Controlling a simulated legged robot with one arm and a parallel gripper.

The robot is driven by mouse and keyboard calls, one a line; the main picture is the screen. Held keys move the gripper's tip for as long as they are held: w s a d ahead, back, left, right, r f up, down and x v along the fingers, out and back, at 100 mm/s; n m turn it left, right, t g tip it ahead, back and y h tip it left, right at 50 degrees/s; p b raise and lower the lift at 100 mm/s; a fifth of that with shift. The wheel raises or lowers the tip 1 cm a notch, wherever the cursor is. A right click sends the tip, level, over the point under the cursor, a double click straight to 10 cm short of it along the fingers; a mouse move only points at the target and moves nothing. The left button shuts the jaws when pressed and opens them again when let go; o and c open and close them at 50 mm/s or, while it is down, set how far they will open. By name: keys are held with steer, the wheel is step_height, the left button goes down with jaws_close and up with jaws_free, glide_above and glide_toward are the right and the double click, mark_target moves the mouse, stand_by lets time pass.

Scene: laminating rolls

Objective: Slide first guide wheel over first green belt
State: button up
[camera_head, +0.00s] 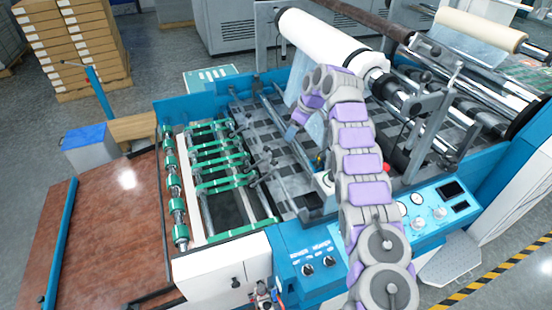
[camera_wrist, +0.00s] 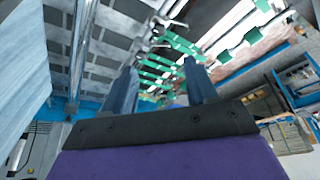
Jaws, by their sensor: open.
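Several green belts (camera_head: 222,184) run across rollers on the left part of the machine; they also show in the upper middle of the wrist view (camera_wrist: 184,44). Small dark grey guide wheels (camera_head: 264,157) on short arms stand near the belts' right ends; which one is the first I cannot tell. Wheel arms also show in the wrist view (camera_wrist: 160,27), small and unclear. My gripper (camera_head: 291,133) is over the dark checkered bed, right of the belts and wheels, apart from them. In the wrist view its two blue fingers (camera_wrist: 164,68) are spread with nothing held between them.
A white film roll (camera_head: 325,40) lies above the bed at the back, with film hanging close to my arm. A control panel (camera_head: 425,215) is at the right front. A brown wooden table (camera_head: 110,225) lies to the left. Stacked boxes (camera_head: 70,45) stand far behind.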

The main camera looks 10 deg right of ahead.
mark_target(275, 161)
steer(key=x, duration=1.8)
steer(key=shift+w+b, duration=0.3)
jaws_close()
